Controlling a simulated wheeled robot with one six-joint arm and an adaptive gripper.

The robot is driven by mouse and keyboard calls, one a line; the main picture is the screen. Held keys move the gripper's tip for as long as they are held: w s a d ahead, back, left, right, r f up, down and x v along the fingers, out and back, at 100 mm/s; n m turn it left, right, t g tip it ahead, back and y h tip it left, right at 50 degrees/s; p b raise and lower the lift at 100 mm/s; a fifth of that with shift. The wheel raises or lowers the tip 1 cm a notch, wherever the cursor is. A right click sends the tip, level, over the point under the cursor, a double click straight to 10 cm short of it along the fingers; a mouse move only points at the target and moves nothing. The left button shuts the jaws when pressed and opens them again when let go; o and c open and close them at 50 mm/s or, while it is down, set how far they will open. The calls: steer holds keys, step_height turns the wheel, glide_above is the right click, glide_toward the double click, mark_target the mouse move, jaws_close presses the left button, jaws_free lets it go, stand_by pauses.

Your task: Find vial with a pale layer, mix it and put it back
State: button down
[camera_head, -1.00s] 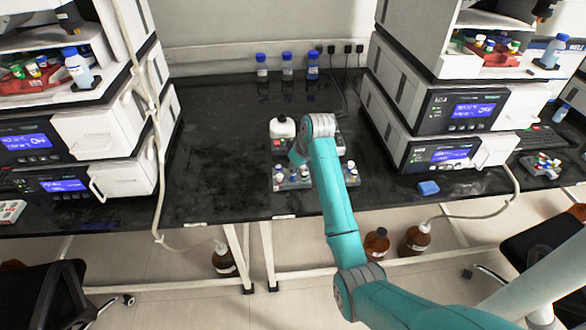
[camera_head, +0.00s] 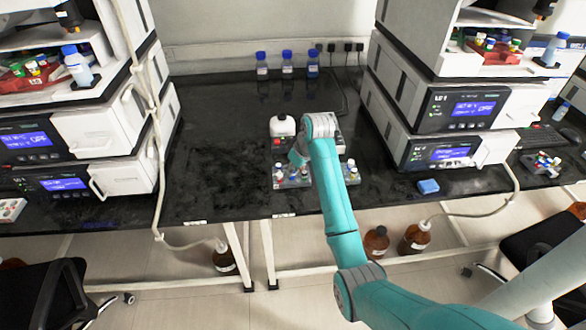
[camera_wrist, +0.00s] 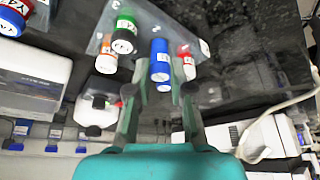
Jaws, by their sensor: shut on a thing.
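My gripper (camera_wrist: 162,82) is shut on a blue-capped vial (camera_wrist: 161,58) with a white label band, seen between the two fingers in the wrist view. A grey vial rack (camera_wrist: 150,18) is close by; whether the held vial is in it or clear of it I cannot tell. No pale layer can be made out.
A white device (camera_head: 283,127) stands just behind the rack. Blue-capped bottles (camera_head: 287,62) stand at the back wall. Instrument stacks flank the bench on the left (camera_head: 105,130) and right (camera_head: 440,110). The dark bench (camera_head: 215,140) is clear left of the rack. A blue block (camera_head: 428,186) lies at right.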

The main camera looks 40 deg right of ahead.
steer(key=shift+f, duration=0.6)
steer(key=c, duration=0.6)
jaws_free()
steer(key=shift+c, duration=0.2)
steer(key=shift+r, duration=0.15)
steer(key=shift+r, duration=2.9)
